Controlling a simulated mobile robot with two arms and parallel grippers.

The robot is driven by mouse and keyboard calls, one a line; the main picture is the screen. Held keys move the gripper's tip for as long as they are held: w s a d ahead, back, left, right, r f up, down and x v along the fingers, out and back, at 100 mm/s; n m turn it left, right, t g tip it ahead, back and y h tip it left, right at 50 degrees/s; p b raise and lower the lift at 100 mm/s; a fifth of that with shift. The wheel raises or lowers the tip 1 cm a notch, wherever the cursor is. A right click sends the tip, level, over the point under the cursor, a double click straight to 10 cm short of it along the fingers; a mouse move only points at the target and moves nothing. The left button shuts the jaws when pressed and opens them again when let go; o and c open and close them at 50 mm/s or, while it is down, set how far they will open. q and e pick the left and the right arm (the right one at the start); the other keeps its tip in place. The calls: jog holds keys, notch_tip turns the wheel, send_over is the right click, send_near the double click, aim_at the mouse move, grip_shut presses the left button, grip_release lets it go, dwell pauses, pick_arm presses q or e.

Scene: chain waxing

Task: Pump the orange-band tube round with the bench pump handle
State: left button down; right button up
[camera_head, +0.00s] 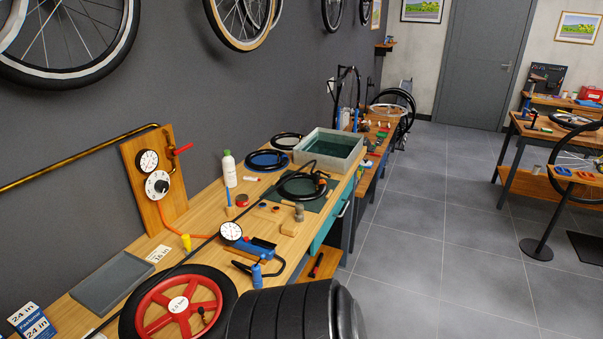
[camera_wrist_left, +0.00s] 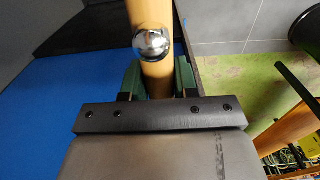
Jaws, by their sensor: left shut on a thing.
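In the left wrist view my left gripper (camera_wrist_left: 157,84) is shut on a round wooden bar (camera_wrist_left: 150,15) with a shiny silver knob (camera_wrist_left: 152,43) on it. The green finger pads press on both sides of the bar. I cannot tell from this view whether the bar is the pump handle. In the head view a black tube (camera_head: 298,186) lies in a loop on a dark green mat (camera_head: 318,204) on the bench. A blue pump-like tool (camera_head: 262,249) with a round white gauge (camera_head: 231,231) stands nearer. Neither gripper shows in the head view.
More coiled tubes lie on a blue disc (camera_head: 268,160) and a grey disc (camera_head: 287,141). A water basin (camera_head: 330,151) stands behind the mat. A red-spoked wheel (camera_head: 180,306) and a grey tray (camera_head: 112,282) fill the near bench. The grey floor (camera_head: 440,230) at right is open.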

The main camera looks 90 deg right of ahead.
pick_arm(q)
notch_tip(320, 180, down, 24)
jog(key=b, duration=1.7)
jog(key=shift+f, duration=0.15)
